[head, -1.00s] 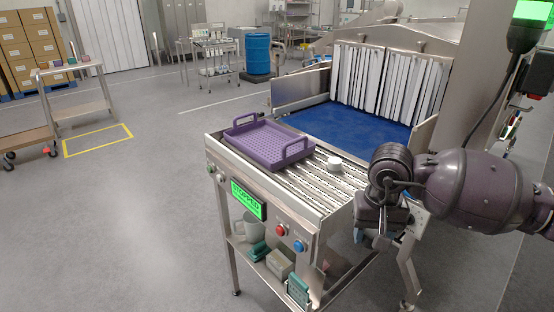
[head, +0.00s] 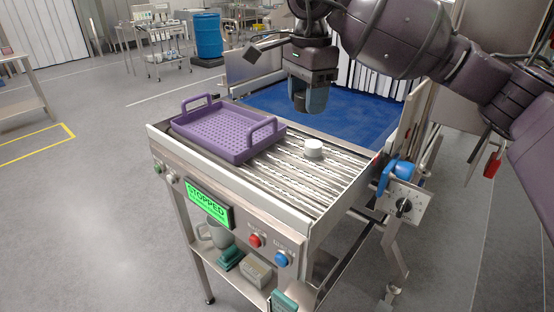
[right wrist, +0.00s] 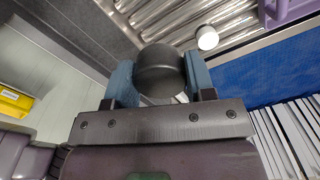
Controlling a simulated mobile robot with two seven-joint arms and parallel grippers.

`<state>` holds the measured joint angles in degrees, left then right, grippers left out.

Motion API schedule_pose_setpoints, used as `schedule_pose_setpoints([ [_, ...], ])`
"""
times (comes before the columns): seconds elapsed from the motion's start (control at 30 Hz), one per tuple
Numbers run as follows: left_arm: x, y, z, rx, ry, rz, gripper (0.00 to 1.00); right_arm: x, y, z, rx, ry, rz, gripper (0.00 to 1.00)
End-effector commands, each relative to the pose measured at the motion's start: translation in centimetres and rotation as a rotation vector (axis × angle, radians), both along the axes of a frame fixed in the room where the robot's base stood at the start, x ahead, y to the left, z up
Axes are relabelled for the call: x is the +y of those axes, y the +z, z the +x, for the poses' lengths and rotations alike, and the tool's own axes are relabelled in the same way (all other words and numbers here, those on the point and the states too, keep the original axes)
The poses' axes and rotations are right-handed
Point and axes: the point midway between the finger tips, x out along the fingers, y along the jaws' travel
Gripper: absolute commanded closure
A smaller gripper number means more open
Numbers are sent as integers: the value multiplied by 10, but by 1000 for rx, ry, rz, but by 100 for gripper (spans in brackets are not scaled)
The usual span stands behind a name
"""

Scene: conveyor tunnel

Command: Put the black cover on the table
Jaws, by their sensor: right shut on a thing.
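The black cover (right wrist: 160,72) is a dark round piece between the blue fingertips of my right gripper (right wrist: 160,80) in the right wrist view. In the head view my right gripper (head: 309,92) points down, shut on the black cover (head: 300,102), which shows only in part. My left gripper is not in view.
A purple perforated tray (head: 225,130) and a small white round object (head: 313,149) sit on the rollers. Bare rollers lie in front of and right of the white object. A blue part (head: 397,178) is on the metal bracket at right. The blue belt (head: 340,118) leads to strip curtains.

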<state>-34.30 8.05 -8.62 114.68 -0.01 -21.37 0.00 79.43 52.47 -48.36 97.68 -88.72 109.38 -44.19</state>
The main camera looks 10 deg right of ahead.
Motion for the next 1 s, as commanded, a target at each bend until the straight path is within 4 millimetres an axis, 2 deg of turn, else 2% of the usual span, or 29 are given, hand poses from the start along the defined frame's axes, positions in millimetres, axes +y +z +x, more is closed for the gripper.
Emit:
schedule_pose_setpoints([
  [0.2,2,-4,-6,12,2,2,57,0,-49,-1,5,2,-1,84],
  [0.53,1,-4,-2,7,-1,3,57,0,-119,-1,5,4,0,84],
  [0.63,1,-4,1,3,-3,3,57,0,-133,-1,4,4,-1,84],
  [0.87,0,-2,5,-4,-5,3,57,0,-147,0,1,4,0,84],
  [1.0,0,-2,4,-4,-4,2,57,0,-161,-1,4,4,0,84],
])
